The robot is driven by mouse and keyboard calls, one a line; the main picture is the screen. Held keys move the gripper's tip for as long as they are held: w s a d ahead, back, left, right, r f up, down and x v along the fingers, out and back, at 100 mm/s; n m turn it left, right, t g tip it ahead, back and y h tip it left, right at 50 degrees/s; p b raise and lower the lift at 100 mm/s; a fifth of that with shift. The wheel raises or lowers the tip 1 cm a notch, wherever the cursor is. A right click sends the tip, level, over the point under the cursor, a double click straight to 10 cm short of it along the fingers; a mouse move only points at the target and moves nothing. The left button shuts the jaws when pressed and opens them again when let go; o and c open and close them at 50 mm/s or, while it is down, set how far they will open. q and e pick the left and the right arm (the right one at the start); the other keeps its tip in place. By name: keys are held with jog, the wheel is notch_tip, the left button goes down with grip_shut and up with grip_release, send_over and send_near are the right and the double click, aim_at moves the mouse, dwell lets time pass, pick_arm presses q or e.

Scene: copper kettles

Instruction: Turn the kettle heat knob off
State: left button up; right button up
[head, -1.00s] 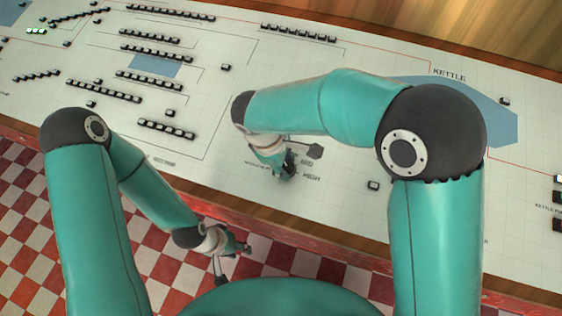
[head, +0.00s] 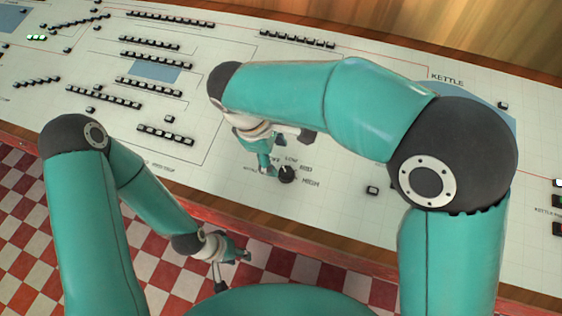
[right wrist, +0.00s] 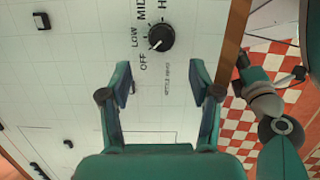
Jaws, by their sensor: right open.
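The heat knob (head: 286,174) is a black round dial on the white panel, with OFF, LOW, MID and HIGH printed around it. In the right wrist view the knob (right wrist: 161,37) is in full view, and its white mark is toward the lower left, on the side of LOW and OFF. My right gripper (head: 284,153) is open and empty, just above and beside the knob. In the right wrist view the right gripper's fingers (right wrist: 160,78) are spread wide, with the knob beyond their tips. My left gripper (head: 234,268) is open and empty, off the panel's front edge.
A small black button (head: 372,190) sits right of the knob. The KETTLE label (head: 448,77) and a blue shape (head: 500,122) lie further right. Rows of black switches (head: 165,134) fill the left panel. The red front edge (head: 330,252) borders a checkered floor.

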jog(key=shift+v, duration=1.95)
